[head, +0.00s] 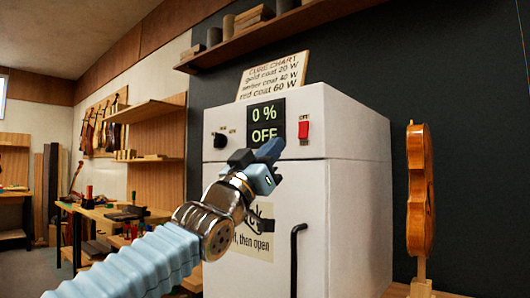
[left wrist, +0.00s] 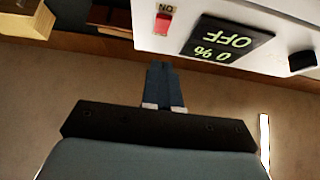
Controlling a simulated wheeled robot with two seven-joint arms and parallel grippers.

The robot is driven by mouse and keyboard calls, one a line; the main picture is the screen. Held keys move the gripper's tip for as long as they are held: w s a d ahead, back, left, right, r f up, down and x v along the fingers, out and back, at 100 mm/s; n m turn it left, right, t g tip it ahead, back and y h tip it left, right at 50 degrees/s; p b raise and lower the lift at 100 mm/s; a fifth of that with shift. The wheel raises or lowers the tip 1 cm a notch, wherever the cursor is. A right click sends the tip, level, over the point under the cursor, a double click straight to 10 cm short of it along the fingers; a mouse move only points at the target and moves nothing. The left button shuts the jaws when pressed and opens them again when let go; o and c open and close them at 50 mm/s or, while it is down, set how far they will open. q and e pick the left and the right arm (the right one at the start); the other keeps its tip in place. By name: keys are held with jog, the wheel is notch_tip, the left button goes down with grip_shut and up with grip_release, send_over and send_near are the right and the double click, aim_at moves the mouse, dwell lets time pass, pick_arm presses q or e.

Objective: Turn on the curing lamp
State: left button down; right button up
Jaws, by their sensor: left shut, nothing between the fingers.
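The curing lamp is a white cabinet (head: 345,140) with a black display (head: 266,121) that reads 0 % and OFF. A red rocker switch (head: 304,130) sits to the right of the display, and a black knob (head: 220,140) to its left. My left gripper (head: 272,150) is shut and empty, in front of the cabinet just below the display and left of the red switch. In the left wrist view the closed fingers (left wrist: 164,85) point toward the panel, with the red switch (left wrist: 162,23) and display (left wrist: 228,40) beyond them, upside down. I see no contact with the switch. My right gripper is not in view.
A cure chart sign (head: 274,76) stands on top of the cabinet. A black door handle (head: 296,260) is on the cabinet's front. A violin body (head: 420,190) stands on the right. A workbench (head: 100,215) and shelves are at the back left.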

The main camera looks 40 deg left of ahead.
aim_at(301, 132)
pick_arm(q)
jog(key=w, duration=0.2)
jog(key=w+r+p, duration=0.1)
jog(key=w, duration=0.1)
jog(key=w+r, duration=0.1)
jog(key=w, duration=0.1)
jog(key=shift+w+d+r+p, duration=0.15)
jog(key=shift+w+d+p, duration=0.1)
jog(key=shift+p, duration=0.15)
jog(key=shift+w, duration=0.4)
